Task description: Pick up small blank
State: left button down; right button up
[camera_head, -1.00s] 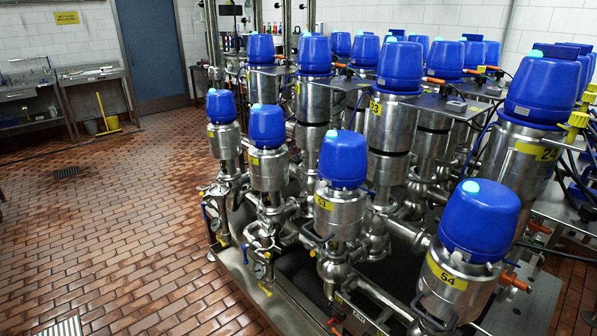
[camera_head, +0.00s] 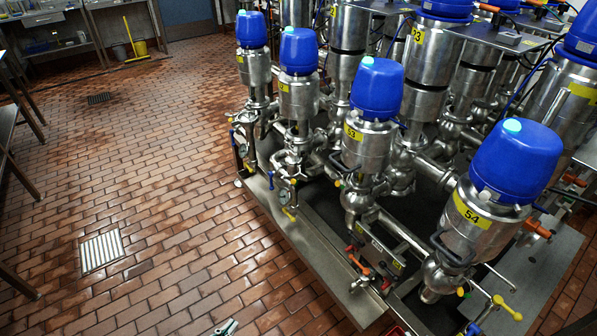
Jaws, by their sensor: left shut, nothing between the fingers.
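I cannot make out a small blank in the head view. The tip of my left gripper (camera_head: 226,327) just shows at the bottom edge, left of centre, over the brick floor; it is small, grey, shut and empty. The rest of it is cut off by the picture edge. My right gripper is not in view.
Blue-capped steel valves, among them valve 54 (camera_head: 491,205) and valve 53 (camera_head: 369,137), stand on a metal skid (camera_head: 320,259) at the right. A red object (camera_head: 396,331) is cut off at the bottom. Brick floor at the left is clear around a drain grate (camera_head: 102,251).

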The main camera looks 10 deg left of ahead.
aim_at(292, 159)
jog(key=i+j+z, duration=0.1)
jog(key=z, duration=0.25)
jog(key=j+z, duration=0.2)
jog(key=z, duration=0.15)
jog(key=i+j+z, duration=0.15)
jog(key=z, duration=0.25)
jog(key=j+z, duration=0.4)
jog(key=j, duration=1.25)
jog(key=i+j, duration=0.15)
jog(key=j, duration=0.6)
jog(key=z, duration=0.05)
